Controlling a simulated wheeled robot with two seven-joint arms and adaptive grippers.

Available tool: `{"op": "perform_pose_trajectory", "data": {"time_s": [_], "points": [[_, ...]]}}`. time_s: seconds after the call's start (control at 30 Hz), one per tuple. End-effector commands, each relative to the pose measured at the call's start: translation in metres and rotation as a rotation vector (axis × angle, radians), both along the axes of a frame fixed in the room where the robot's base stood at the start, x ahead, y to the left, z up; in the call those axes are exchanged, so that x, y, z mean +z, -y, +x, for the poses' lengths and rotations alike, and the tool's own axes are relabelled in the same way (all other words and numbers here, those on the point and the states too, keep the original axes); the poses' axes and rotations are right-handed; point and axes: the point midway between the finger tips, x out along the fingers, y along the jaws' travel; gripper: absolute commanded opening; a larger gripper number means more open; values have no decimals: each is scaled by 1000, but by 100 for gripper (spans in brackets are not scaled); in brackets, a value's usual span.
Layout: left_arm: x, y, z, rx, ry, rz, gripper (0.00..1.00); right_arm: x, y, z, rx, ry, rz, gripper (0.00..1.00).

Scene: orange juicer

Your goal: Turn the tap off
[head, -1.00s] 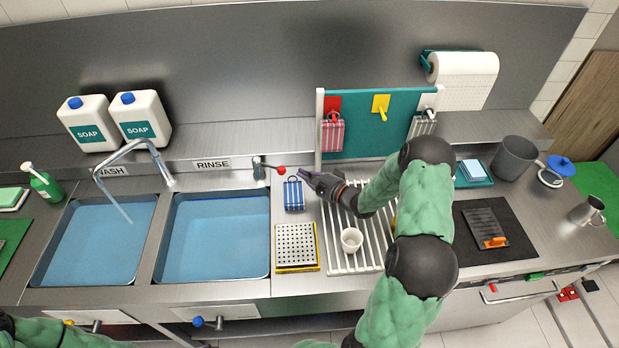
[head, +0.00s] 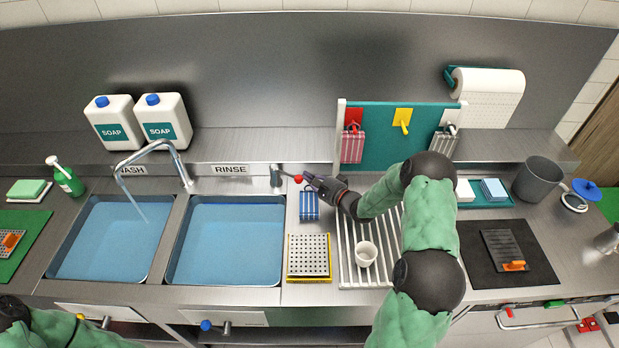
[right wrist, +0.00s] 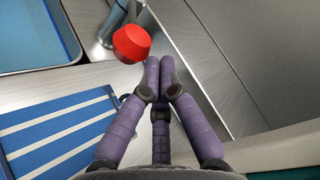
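The tap (head: 153,150) is a curved metal spout over the left basin, with a stream of water running from it. Its lever (head: 276,176) stands on the counter right of the rinse basin and ends in a red knob (head: 298,180). In the right wrist view the red knob (right wrist: 132,43) is just ahead and left of my fingertips. My right gripper (head: 310,178) is shut and empty, its fingers pressed together, close to the right side of the knob; contact cannot be told. My left arm shows at the lower left, but its gripper is out of view.
A perforated tray (head: 309,256), a drying rack (head: 348,240) and a white cup (head: 366,254) lie nearer. A teal board (head: 385,155) with hanging cloths stands behind to the right.

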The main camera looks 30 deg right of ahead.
Motion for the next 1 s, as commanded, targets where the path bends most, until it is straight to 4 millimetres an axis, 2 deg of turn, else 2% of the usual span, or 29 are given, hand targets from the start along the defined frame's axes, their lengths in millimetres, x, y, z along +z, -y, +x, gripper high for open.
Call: {"op": "perform_pose_trajectory", "data": {"time_s": [0.67,1.0], "points": [[2,0,0,0,0,0,56,0,-12,-8,-102,-1,1,0],[1,0,0,0,0,0,56,0,-30,-16,-236,-1,2,0]]}}
